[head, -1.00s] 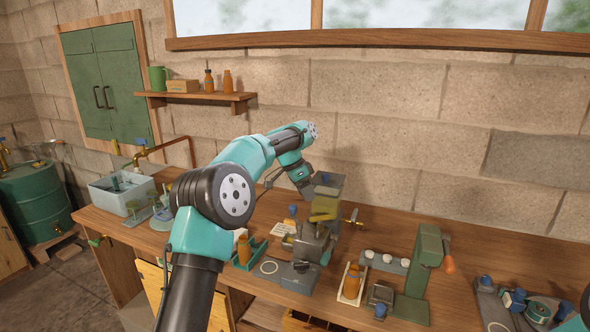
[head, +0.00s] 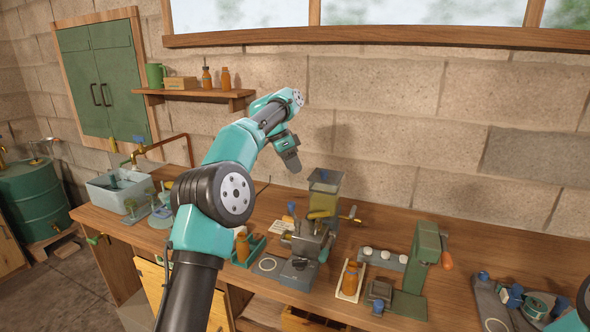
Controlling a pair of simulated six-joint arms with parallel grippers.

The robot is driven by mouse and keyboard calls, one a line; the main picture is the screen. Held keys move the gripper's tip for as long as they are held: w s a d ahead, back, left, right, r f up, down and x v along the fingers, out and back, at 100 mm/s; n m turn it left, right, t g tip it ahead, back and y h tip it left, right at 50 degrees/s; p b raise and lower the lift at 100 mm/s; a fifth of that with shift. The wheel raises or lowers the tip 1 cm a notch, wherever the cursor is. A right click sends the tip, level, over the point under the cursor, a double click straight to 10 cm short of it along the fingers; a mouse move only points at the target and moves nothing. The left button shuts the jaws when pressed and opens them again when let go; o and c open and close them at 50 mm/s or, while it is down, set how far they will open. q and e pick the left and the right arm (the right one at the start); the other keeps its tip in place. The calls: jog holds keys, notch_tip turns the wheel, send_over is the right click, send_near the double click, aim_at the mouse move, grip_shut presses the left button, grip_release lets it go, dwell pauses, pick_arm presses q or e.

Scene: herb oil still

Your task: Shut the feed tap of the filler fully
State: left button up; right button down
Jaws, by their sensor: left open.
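The filler (head: 312,238) stands on the wooden bench, a grey machine with a clear hopper (head: 325,182) of yellowish liquid on top. My left gripper (head: 291,166) is open and empty, pointing down above and left of the hopper, apart from the filler. Its fingertips are small and hard to make out. My right gripper is not in view.
Orange bottles stand in a teal holder (head: 260,247) and a pale tray (head: 344,292) beside the filler. A green press (head: 424,250) with an orange handle is to the right. A grey basin (head: 110,193) is at the left.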

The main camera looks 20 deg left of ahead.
aim_at(318, 214)
pick_arm(q)
jog(key=s+d+r+t+y, duration=0.1)
jog(key=d+y, duration=0.5)
jog(key=d, duration=0.4)
jog(key=shift+s+d+r, duration=0.15)
jog(key=shift+s, duration=0.2)
jog(key=w+f, duration=0.1)
jog(key=f, duration=0.4)
jog(key=w+a+f, duration=0.1)
jog(key=f, duration=0.5)
jog(key=a+f, duration=0.1)
jog(key=f, duration=0.5)
jog(key=shift+w, duration=0.4)
jog(key=shift+c, duration=0.3)
grip_shut()
